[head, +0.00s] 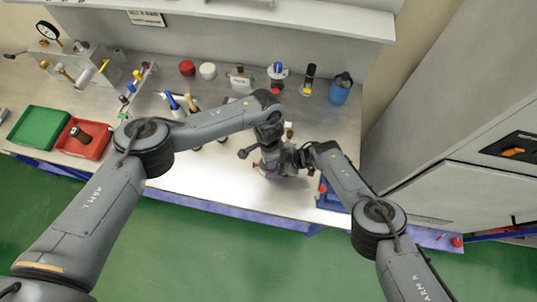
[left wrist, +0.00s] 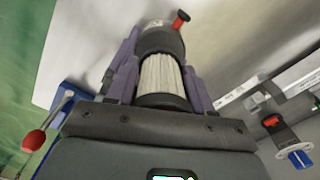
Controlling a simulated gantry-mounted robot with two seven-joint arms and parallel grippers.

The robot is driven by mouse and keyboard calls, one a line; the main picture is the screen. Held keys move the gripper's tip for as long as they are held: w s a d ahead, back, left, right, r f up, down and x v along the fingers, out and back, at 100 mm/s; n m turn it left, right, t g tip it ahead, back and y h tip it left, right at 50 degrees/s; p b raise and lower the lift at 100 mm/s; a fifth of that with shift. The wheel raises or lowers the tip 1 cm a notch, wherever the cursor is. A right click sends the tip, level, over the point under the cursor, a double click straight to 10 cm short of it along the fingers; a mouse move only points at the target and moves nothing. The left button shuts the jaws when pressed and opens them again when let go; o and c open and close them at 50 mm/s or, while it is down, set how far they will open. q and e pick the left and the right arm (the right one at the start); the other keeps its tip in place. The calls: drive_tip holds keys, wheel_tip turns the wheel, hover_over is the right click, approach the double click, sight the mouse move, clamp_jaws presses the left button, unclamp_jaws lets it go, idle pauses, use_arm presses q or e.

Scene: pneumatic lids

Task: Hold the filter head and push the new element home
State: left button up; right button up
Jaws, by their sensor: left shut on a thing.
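My left gripper (head: 270,158) points down over the front middle of the bench. In the left wrist view its purple fingers (left wrist: 160,68) are shut on either side of a white pleated filter element (left wrist: 161,76). A dark band lies at the element's near end. Beyond its far end is a grey cylindrical part with a red knob (left wrist: 160,38), which looks like the filter head; whether the element is seated in it cannot be told. My right gripper (head: 301,156) is close beside the left one, and its fingertips are hidden in the clutter.
A blue tray (head: 331,203) lies right of the grippers. Green (head: 40,127) and red (head: 92,144) trays are at the left. A blue container (head: 341,92) and small fittings stand along the back.

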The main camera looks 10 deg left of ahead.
use_arm(q)
drive_tip(key=shift+d+f, duration=0.1)
drive_tip(key=shift+f, duration=1.35)
use_arm(e)
drive_tip(key=shift+s+a, duration=0.1)
use_arm(q)
drive_tip(key=o, duration=1)
drive_tip(key=shift+o, duration=0.6)
drive_tip(key=shift+s, duration=0.1)
use_arm(e)
drive_tip(key=shift+w, duration=0.2)
use_arm(q)
drive_tip(key=shift+r, duration=3.45)
use_arm(e)
drive_tip(key=shift+s, duration=0.15)
use_arm(q)
drive_tip(key=shift+r, duration=0.15)
